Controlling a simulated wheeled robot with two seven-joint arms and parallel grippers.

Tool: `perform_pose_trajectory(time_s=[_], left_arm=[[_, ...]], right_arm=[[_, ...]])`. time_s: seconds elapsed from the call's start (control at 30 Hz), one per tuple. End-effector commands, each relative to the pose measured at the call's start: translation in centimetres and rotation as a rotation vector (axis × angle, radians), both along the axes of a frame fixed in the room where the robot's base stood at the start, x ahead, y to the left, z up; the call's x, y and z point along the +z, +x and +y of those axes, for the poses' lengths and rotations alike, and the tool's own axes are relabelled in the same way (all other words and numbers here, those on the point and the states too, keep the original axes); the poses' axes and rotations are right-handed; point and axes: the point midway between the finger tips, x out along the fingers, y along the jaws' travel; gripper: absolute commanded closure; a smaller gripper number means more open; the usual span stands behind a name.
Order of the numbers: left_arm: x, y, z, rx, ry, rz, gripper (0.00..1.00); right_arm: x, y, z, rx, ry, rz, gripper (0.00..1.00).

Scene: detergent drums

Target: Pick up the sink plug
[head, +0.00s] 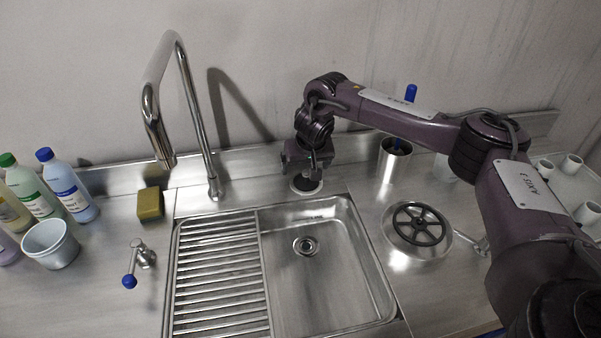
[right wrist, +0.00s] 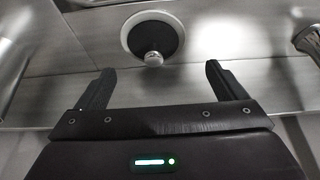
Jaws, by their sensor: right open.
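The sink plug (head: 305,187) lies on the steel ledge behind the sink basin, partly hidden under my gripper in the head view. In the right wrist view the plug (right wrist: 153,42) shows as a dark disc with a pale rim and a small metal knob. My right gripper (head: 312,172) is above the plug, pointing down. In the right wrist view its two fingers (right wrist: 159,70) are apart with nothing between them, and the plug lies just beyond the fingertips. My left gripper is not in view.
The sink basin (head: 330,270) has a drain (head: 305,246) and a slatted rack (head: 222,280) at its left. A tall faucet (head: 195,110) stands left of my gripper. A yellow sponge (head: 150,204), a steel cup (head: 394,163) and a black spoked wheel (head: 418,224) are nearby.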

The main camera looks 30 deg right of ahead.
Motion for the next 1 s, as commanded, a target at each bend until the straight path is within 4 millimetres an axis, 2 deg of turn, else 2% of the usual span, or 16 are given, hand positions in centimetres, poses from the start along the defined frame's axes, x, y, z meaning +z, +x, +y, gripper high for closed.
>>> perform_pose_trajectory(time_s=[0.27,0.5,0.77,1.0], left_arm=[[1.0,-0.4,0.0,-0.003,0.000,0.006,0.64],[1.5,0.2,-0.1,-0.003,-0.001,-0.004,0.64],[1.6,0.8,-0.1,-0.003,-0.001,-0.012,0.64],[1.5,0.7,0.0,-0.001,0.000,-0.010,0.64]], right_arm=[[-2.8,1.4,-0.9,0.001,-0.003,0.001,0.09],[-5.7,2.7,-1.5,0.001,-0.002,0.002,0.09],[-6.0,2.8,-1.6,0.002,-0.001,0.000,0.09],[-6.0,2.8,-1.6,0.002,-0.001,0.000,0.38]])
